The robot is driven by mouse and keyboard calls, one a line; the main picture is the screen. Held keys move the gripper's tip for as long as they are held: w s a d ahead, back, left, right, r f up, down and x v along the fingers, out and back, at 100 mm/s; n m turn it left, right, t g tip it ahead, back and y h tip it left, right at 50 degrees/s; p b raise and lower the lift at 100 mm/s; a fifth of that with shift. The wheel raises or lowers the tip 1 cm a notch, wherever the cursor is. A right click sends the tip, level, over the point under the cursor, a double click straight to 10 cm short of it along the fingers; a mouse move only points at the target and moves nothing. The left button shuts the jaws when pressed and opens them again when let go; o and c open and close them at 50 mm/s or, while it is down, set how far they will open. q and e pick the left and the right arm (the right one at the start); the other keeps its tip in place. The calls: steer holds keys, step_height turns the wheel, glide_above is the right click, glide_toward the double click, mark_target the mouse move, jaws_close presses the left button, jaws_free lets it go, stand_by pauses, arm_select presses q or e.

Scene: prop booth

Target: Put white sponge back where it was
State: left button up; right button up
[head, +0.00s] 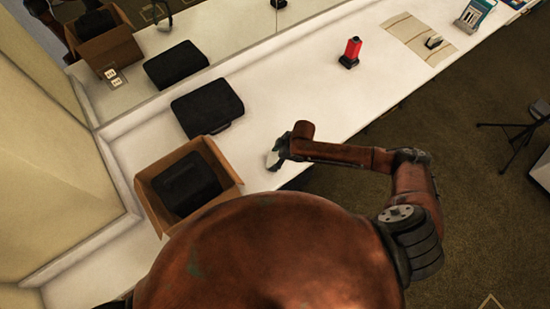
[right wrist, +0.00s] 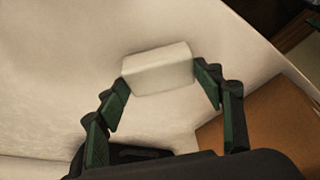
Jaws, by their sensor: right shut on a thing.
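The white sponge (right wrist: 157,68) is a small pale block between the fingertips of my right gripper (right wrist: 160,77) in the right wrist view. The fingers are shut on its two ends. In the head view my right gripper (head: 277,153) is over the white counter near its front edge, right of the cardboard box, with a pale bit of the sponge (head: 271,160) showing at its tip. I cannot tell the exact gap between the sponge and the counter. My left gripper is not in view.
An open cardboard box (head: 228,168) holding a black case (head: 187,184) stands left of my right gripper. Another black case (head: 207,106) lies behind. A red and black item (head: 350,53) and a beige mat (head: 407,31) are farther right on the counter (head: 290,87). A mirror lines the back.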

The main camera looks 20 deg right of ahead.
steer(key=o, duration=1)
steer(key=v, duration=1.2)
steer(key=shift+a, duration=0.1)
